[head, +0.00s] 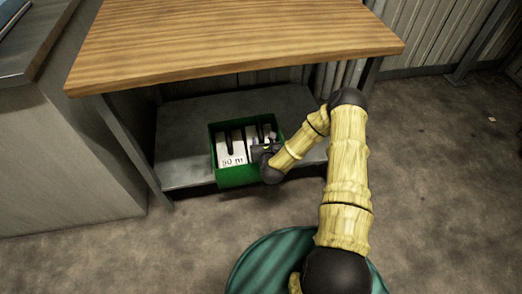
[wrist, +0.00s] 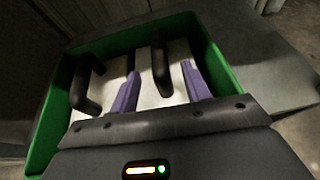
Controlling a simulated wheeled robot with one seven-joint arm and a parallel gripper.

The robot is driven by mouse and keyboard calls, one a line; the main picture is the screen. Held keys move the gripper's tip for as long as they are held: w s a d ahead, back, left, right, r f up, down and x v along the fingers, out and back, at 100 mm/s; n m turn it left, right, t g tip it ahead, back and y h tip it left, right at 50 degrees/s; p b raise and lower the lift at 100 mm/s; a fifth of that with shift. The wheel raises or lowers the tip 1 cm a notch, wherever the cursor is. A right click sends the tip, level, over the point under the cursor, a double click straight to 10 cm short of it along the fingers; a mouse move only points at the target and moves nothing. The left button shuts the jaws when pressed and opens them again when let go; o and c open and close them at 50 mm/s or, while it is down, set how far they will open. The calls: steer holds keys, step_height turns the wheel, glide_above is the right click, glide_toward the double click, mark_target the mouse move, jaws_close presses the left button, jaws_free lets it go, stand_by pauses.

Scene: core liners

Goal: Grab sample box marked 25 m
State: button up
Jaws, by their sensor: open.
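A green crate (head: 238,176) stands on the lower shelf and holds white boxes with black handles. The left box (head: 231,160) is marked "50 m". A second white box (head: 252,134) sits to its right, partly hidden by my gripper (head: 265,150); I see no "25 m" mark on it. In the wrist view, my gripper (wrist: 160,82) is open, with its purple fingers on either side of one black handle (wrist: 160,62). I cannot tell whether they touch it. Another black handle (wrist: 86,85) stands to the left, outside the fingers.
The wooden table top (head: 230,40) overhangs the grey lower shelf (head: 180,165). A table leg (head: 135,150) stands left of the crate, beside a grey cabinet (head: 70,150). The shelf right of the crate is partly covered by my arm. The floor in front is clear.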

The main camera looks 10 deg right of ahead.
mark_target(261, 137)
steer(key=b+x, duration=0.2)
steer(key=x, duration=0.2)
steer(key=shift+w+b, duration=0.35)
steer(key=shift+w, duration=0.4)
steer(key=shift+s+d, duration=0.15)
steer(key=shift+s, duration=0.1)
jaws_close()
steer(key=shift+w, duration=0.25)
